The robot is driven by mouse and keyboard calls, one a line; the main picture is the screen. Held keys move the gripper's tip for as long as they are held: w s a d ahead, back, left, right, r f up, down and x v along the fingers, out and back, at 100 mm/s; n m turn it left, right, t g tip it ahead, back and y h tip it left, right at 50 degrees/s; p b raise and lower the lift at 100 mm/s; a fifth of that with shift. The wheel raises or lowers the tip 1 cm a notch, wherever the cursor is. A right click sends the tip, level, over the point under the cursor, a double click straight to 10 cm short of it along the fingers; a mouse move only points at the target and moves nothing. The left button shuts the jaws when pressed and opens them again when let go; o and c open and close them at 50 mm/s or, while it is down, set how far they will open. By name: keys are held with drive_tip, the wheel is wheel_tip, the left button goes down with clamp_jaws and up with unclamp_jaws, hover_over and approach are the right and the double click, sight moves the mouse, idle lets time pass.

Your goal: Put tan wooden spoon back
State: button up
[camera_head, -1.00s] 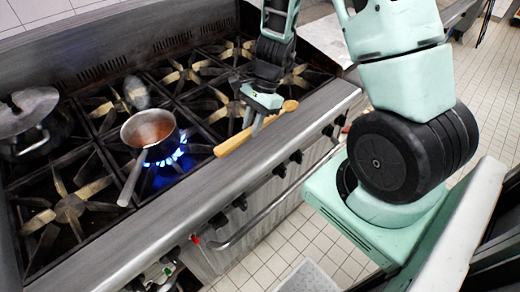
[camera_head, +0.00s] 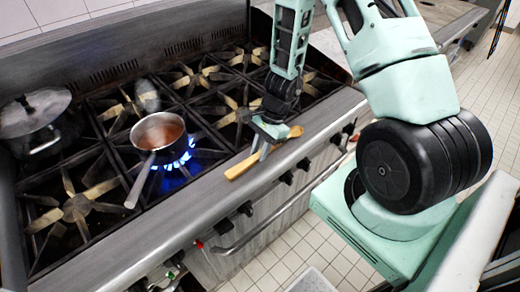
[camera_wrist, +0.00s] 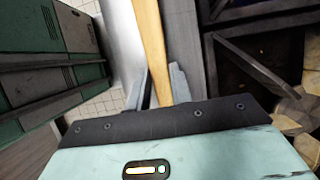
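The tan wooden spoon (camera_head: 241,167) is at the stove's front ledge, its handle toward the lower left and its bowl toward the upper right. My gripper (camera_head: 262,150) points down over its middle, with a finger on each side. In the wrist view the spoon (camera_wrist: 150,40) runs up between the two fingers (camera_wrist: 162,88), which look closed on it. The spoon is low over the ledge; I cannot tell whether it touches the metal.
A saucepan (camera_head: 143,160) with red-brown contents stands over a lit blue flame left of my gripper. A lidded pot (camera_head: 40,145) stands at the far left. The stove's front ledge (camera_head: 165,222) is bare to the left. Knobs and a rail line the stove front.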

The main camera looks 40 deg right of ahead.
drive_tip(key=o, duration=0.4)
drive_tip(key=shift+c, duration=0.2)
drive_tip(key=shift+r, duration=0.2)
drive_tip(key=v, duration=1.2)
drive_tip(key=s+a+r+n+g+h, duration=0.1)
drive_tip(key=s+a+r+n, duration=0.25)
drive_tip(key=a+n, duration=0.35)
drive_tip(key=s+a+r+n, duration=0.2)
drive_tip(key=a+r+n, duration=0.25)
drive_tip(key=a, duration=0.55)
drive_tip(key=s+a+r+n+h, duration=0.1)
drive_tip(key=s+a+r+n, duration=0.1)
drive_tip(key=s+a+n, duration=0.2)
drive_tip(key=s+a+r+n+t+h, duration=0.1)
drive_tip(key=s+a+r+n+h, duration=0.1)
drive_tip(key=s+n, duration=0.6)
drive_tip(key=shift+s+a+r+n, duration=0.2)
drive_tip(key=shift+a+r+n, duration=0.35)
drive_tip(key=shift+a+n, duration=0.5)
